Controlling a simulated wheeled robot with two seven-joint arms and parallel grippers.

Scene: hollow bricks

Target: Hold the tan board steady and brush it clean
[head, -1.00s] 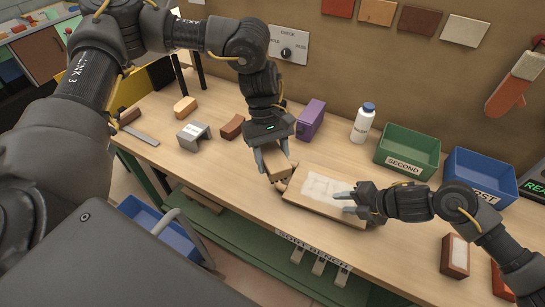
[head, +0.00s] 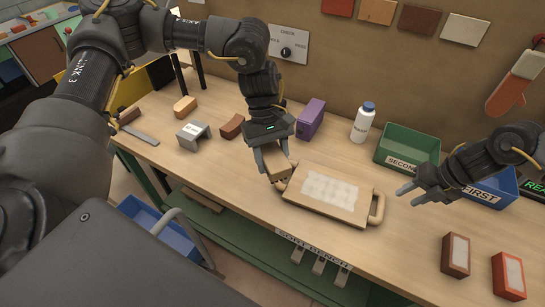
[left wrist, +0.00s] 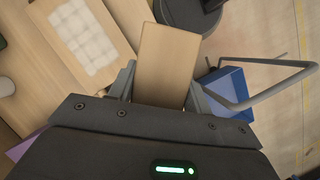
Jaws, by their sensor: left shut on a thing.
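The tan board (head: 352,204) lies flat on the bench with a pale, whitish patch (head: 328,189) over its middle. A rounded handle (head: 378,208) stands out at its right end. In the left wrist view the board (left wrist: 48,38) and its patch show at upper left. My left gripper (head: 273,160) is shut on a tan wooden block, which looks like the brush (left wrist: 167,62), just off the board's left end. Its underside is hidden. My right gripper (head: 410,194) is open and empty, above the bench to the right of the board, not touching it.
A green bin marked SECOND (head: 408,148) and a blue bin marked FIRST (head: 490,188) stand at the back right, beside a white bottle (head: 363,122). A purple block (head: 311,118) is behind my left gripper. Two bricks (head: 455,255) (head: 508,275) sit at front right.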

